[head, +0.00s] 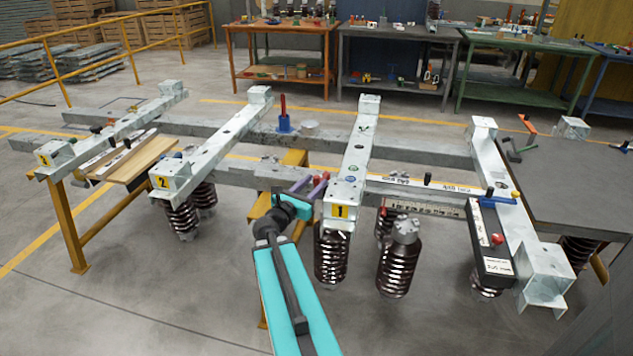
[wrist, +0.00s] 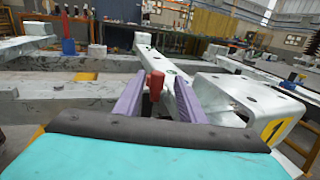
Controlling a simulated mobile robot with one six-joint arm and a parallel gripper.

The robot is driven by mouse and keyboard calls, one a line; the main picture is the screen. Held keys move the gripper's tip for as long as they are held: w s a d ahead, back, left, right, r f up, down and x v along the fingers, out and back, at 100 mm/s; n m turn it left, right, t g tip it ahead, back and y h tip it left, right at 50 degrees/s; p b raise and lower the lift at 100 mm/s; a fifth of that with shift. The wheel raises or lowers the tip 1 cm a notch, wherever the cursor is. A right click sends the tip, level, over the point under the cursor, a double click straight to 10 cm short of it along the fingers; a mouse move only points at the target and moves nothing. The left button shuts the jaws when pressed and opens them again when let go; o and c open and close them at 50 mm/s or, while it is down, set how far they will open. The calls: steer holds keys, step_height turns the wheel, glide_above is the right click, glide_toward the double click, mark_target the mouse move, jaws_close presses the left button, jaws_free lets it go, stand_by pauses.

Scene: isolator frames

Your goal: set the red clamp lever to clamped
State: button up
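A red lever handle (wrist: 155,84) stands upright in the wrist view, between the two purple fingers of my gripper (wrist: 160,80). The fingers are apart, with a visible gap between the handle and the right finger; the left finger is closer, and I cannot tell if it touches. The lever's set position cannot be read.
Another red handle on a blue base (head: 284,123) stands on the rear rail. Galvanised cross beams (head: 220,137) surround the gripper, with ribbed brown insulators (head: 331,255) hanging below. A black box with a red knob (head: 491,245) is at right. Workbenches (head: 400,55) stand behind.

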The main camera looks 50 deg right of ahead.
steer(key=a, duration=0.1)
steer(key=a+p, duration=0.1)
steer(key=shift+s+a+r, duration=0.15)
steer(key=shift+a, duration=0.15)
steer(key=a+p, duration=0.8)
steer(key=p, duration=0.4)
steer(key=shift+s+a, duration=0.25)
steer(key=shift+f, duration=0.2)
